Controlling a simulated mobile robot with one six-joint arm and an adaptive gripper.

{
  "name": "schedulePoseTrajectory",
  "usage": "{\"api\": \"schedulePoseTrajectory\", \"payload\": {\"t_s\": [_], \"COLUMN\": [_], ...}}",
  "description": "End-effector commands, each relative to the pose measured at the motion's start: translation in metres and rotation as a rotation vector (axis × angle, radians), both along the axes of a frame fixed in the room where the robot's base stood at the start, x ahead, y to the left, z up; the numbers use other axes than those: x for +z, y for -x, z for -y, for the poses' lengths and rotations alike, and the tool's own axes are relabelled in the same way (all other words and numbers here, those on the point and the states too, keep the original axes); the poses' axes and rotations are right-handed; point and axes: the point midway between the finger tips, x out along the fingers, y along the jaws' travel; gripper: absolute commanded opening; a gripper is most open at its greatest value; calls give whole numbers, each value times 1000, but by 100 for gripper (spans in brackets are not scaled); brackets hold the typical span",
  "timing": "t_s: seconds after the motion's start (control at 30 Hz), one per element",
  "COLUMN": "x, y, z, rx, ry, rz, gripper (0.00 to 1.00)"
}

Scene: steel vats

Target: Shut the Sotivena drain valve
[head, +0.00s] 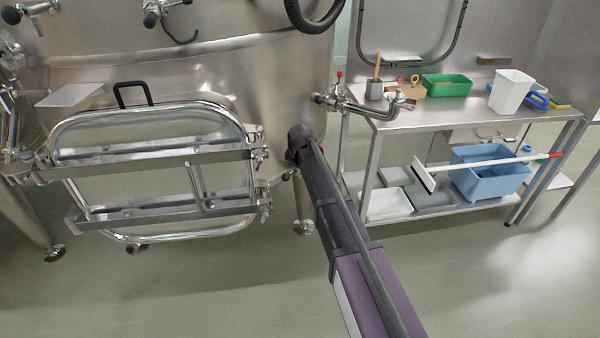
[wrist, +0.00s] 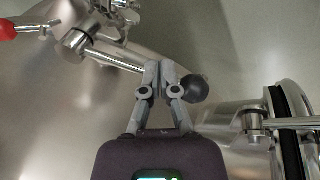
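In the wrist view a steel lever (wrist: 112,60) runs from a short round steel stub (wrist: 75,43) on the vat wall to a dark ball knob (wrist: 194,88). My gripper (wrist: 159,66) has its fingers together, across the lever between the stub and the knob. I cannot tell whether they touch the lever; nothing shows clamped between them. A red-handled fitting (wrist: 8,29) shows at the upper left. In the head view my arm hides the gripper against the steel vat (head: 215,75). A red-tipped valve fitting (head: 338,95) sits at the vat's right side. No Sotivena label is readable.
The vat's framed manway door (head: 150,160) is left of my arm. A steel table (head: 440,112) stands right, with a green bin (head: 446,85) and white jug (head: 512,92) on top, and a blue tub (head: 488,178) below. The front floor is open.

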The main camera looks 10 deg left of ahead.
Motion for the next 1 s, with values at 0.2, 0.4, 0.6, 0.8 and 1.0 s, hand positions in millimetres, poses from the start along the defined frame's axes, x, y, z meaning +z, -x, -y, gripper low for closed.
{"api": "schedulePoseTrajectory", "payload": {"t_s": [0.2, 0.4, 0.6, 0.8, 1.0], "x": [0, 0, 0, 0, 0], "y": [-1, 1, 4, 6, 6], "z": [-3, 0, 5, 8, 8], "rx": [0, 0, -1, -1, -1], "ry": [-1, 0, 1, 1, 1], "rz": [0, 0, 0, 0, 0], "gripper": [0, 0, 0, 0, 0]}}
